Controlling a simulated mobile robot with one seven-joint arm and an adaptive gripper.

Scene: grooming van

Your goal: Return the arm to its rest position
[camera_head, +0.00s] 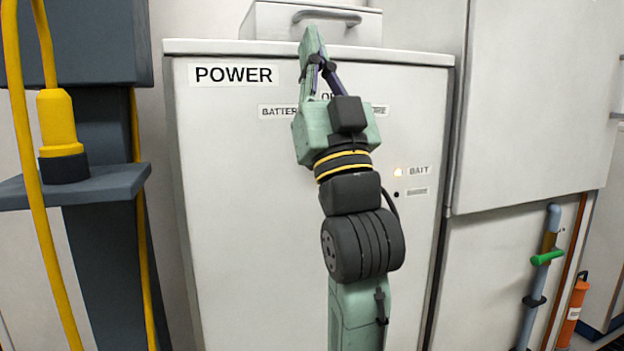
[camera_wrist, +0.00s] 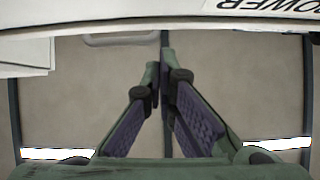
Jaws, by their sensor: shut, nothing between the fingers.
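My green arm rises in front of a white power cabinet (camera_head: 255,230) in the head view. My gripper (camera_head: 311,38) points up at its end, near the cabinet's top edge. In the wrist view my gripper (camera_wrist: 160,62) has its two fingertips together and nothing between them. The exact gap between my arm and the cabinet face is hard to tell. The arm hides part of the labels on the cabinet.
A grey case with a handle (camera_head: 275,22) sits on top of the cabinet, close to my fingertips. A pipe with a green lever (camera_head: 547,257) and an orange cylinder (camera_head: 572,310) stand at the lower right.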

